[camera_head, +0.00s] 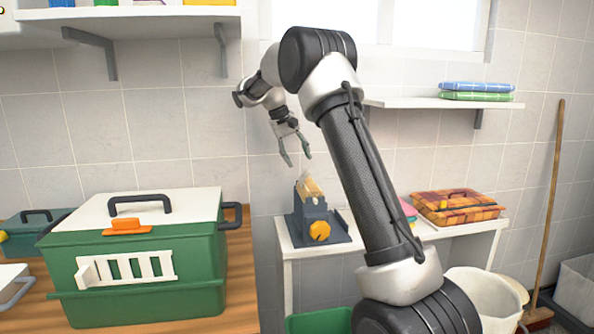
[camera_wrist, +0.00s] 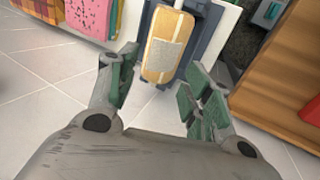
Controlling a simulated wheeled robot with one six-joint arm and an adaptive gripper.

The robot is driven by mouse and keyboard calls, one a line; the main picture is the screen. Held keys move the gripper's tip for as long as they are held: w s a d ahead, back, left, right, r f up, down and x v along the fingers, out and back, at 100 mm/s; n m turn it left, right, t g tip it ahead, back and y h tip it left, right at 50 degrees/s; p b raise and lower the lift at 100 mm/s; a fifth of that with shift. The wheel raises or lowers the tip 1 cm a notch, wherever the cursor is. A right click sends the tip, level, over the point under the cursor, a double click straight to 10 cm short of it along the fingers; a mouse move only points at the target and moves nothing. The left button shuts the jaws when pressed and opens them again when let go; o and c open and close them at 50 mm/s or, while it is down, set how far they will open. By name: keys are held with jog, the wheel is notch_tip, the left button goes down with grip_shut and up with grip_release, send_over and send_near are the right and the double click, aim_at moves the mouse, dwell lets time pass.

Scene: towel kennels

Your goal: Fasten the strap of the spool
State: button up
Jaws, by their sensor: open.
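A dark blue-grey stand (camera_head: 322,230) with an orange knob (camera_head: 319,231) sits on a white side table. A tan piece (camera_head: 311,188) rises tilted from its top. In the wrist view this tan piece (camera_wrist: 167,45) is a rounded bar with a paler patch, lying in front of the blue-grey stand (camera_wrist: 205,40). I cannot tell for sure which part is the spool or its strap. My gripper (camera_head: 297,156) is open and empty above the stand, pointing down. In the wrist view the tan piece lies between and beyond the open fingers (camera_wrist: 160,78), apart from them.
A green carrier (camera_head: 140,270) with a white lid and orange latch stands on the wooden counter (camera_head: 245,300) at left. A plaid box (camera_head: 455,207) is on the white table (camera_head: 480,228). A shelf with folded towels (camera_head: 477,91) is at upper right, and a broom (camera_head: 550,210) leans there.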

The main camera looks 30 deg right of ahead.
aim_at(305, 173)
jog(key=x, duration=0.5)
jog(key=shift+d+f, duration=0.2)
jog(key=shift+f, duration=0.15)
jog(key=shift+s, duration=0.1)
jog(key=c, duration=1)
